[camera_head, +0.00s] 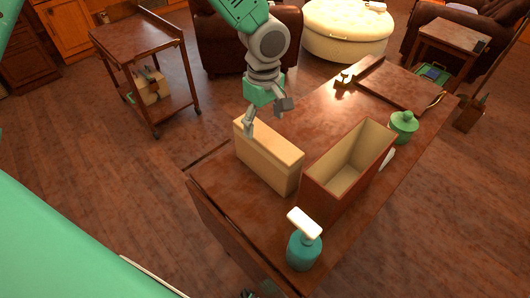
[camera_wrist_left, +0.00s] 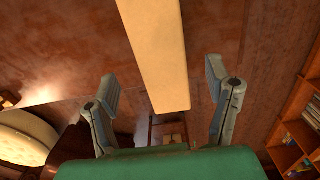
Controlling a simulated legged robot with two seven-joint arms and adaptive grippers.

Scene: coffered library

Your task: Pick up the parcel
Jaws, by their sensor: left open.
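The parcel, a pale tan box (camera_head: 268,157), stands on the wooden table, left of an open brown box. My left gripper (camera_head: 267,112) is open at the parcel's far end in the head view. One finger overlaps the parcel's top far corner; I cannot tell whether it touches. In the left wrist view the parcel (camera_wrist_left: 157,50) runs down from the top edge, its near end between the two spread fingers of the gripper (camera_wrist_left: 163,85), with a gap on each side. My right gripper is not in view.
The open brown box (camera_head: 322,190) stands close right of the parcel. A teal pump bottle (camera_head: 304,251) is at the near table end. A green lidded jar (camera_head: 403,126) and a wooden tray (camera_head: 395,85) are further back. A wooden cart (camera_head: 137,40) stands left across open floor.

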